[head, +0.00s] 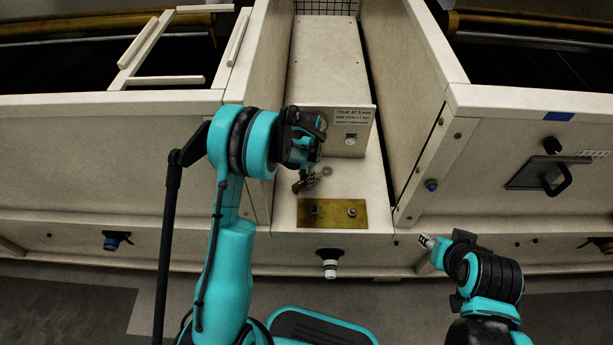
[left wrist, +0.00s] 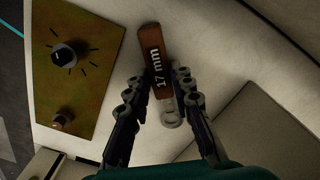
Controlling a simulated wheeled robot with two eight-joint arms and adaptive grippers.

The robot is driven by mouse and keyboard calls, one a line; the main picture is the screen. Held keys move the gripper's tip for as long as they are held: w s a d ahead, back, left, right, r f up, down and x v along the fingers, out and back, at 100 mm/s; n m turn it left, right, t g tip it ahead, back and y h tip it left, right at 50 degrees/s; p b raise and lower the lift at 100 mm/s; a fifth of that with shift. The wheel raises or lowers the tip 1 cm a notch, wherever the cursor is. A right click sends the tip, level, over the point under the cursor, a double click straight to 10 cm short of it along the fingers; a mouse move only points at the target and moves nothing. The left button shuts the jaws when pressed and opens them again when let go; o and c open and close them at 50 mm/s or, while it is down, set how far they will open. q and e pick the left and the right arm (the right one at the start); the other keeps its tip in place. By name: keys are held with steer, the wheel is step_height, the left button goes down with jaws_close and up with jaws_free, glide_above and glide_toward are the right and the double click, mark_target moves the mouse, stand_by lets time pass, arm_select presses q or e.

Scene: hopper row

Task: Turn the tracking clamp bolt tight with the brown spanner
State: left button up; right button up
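The brown spanner (head: 298,186) is at the deck in front of the cream box, its grey ring end (head: 326,171) to the right. In the left wrist view its brown handle (left wrist: 153,56) reads "17 mm". My left gripper (head: 311,179) has its fingers (left wrist: 160,78) on either side of the handle; whether both press on it is unclear. A brass plate (head: 332,220) just nearer holds two bolts, left (head: 314,210) and right (head: 352,212). In the wrist view, tick marks ring one bolt (left wrist: 65,55); the other (left wrist: 62,121) is smaller. My right gripper (head: 428,241) is at lower right, apart from the plate.
A cream box (head: 330,75) with a printed label (head: 353,117) stands behind the spanner. Cream side walls (head: 395,90) flank the deck. A white-tipped knob (head: 330,265) sticks out below the plate. A black handle (head: 548,175) is on the right panel.

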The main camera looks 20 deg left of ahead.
arm_select(q)
steer(key=o, duration=0.3)
step_height(320, 180, up, 12)
stand_by(0.5)
stand_by(0.8)
